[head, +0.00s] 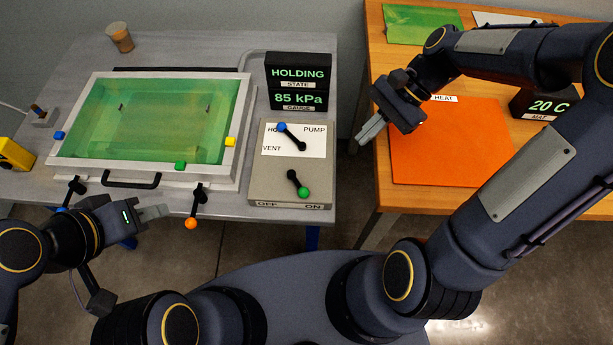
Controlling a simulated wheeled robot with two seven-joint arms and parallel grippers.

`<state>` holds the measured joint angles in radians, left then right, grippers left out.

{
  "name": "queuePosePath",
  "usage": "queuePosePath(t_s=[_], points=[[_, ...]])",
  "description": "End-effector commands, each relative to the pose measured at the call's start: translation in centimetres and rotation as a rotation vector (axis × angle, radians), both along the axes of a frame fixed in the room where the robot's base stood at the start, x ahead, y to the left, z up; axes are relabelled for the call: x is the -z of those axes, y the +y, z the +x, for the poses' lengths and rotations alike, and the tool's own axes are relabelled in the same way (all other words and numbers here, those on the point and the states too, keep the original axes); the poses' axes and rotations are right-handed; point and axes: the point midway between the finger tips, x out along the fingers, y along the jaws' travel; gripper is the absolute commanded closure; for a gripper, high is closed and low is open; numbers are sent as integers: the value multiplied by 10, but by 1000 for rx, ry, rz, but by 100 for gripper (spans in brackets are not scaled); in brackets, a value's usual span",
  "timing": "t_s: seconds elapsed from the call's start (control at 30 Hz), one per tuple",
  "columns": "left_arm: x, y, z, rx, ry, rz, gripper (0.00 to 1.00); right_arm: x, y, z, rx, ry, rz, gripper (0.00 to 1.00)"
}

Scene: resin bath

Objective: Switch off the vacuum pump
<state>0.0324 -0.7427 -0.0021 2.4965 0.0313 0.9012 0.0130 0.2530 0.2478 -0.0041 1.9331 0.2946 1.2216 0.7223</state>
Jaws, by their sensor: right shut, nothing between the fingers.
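The pump control box (258,180) stands on the right part of the grey table. Its lower lever has a green knob (303,193) that points down and right, to the ON label. Its upper lever has a blue knob (281,127) that points up and left, at the partly covered HOLD label. The display (297,82) behind the box reads HOLDING and 85 kPa. My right gripper (368,131) is shut and empty, in the air right of the box. My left gripper (155,212) is near the table's front edge, left of the box; its finger gap is unclear.
A white-framed tray (245,110) of green resin fills the left of the table. A lever with an orange knob (191,223) hangs at the front edge. An orange mat (450,150) and a 20 C display (545,105) are on the wooden table. Space above the box is clear.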

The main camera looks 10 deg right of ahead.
Motion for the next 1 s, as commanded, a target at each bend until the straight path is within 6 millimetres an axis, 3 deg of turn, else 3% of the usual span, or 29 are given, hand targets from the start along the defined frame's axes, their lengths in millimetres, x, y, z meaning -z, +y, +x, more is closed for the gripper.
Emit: queuePosePath(t_s=[0.03,0.2,0.67,0.87,1.0], points=[[6,0,0,0,0,0,67,15,0,6,26,56,17,100],[11,0,0,0,0,0,67,33,2,15,81,162,44,100],[10,0,0,0,0,0,67,37,3,16,91,183,49,100],[11,0,0,0,0,0,67,51,18,11,89,186,50,100],[11,0,0,0,0,0,67,71,38,4,87,187,51,100]])
